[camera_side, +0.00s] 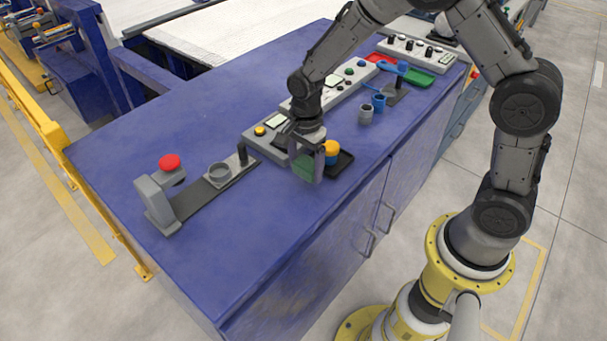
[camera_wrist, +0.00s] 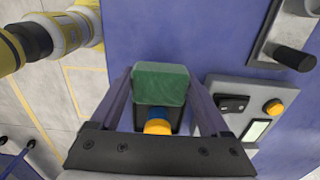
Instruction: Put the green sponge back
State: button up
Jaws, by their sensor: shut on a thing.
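The green sponge (camera_side: 303,168) is between the fingers of my gripper (camera_side: 307,164), which is shut on it, above the blue table (camera_side: 235,240). In the wrist view the sponge (camera_wrist: 160,83) sits between the two fingertips (camera_wrist: 159,88), with its broad face towards the camera. A black tray (camera_side: 344,163) lies just right of the gripper in the side view. A yellow and blue round piece (camera_side: 331,147) is at the tray, close beside the gripper. In the wrist view this piece (camera_wrist: 158,127) partly covers the tray (camera_wrist: 176,118). The gap between sponge and table is hard to judge.
Control boxes (camera_side: 268,138) line the back. The front left table is clear.

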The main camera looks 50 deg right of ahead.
aim_at(304, 175)
jog(key=shift+w+f, duration=0.2)
jog(key=shift+f, duration=0.05)
jog(key=shift+w+f, duration=0.1)
jog(key=shift+f, duration=1.55)
jog(key=shift+f, duration=0.15)
jog(key=o, duration=1.2)
jog(key=shift+c, duration=0.2)
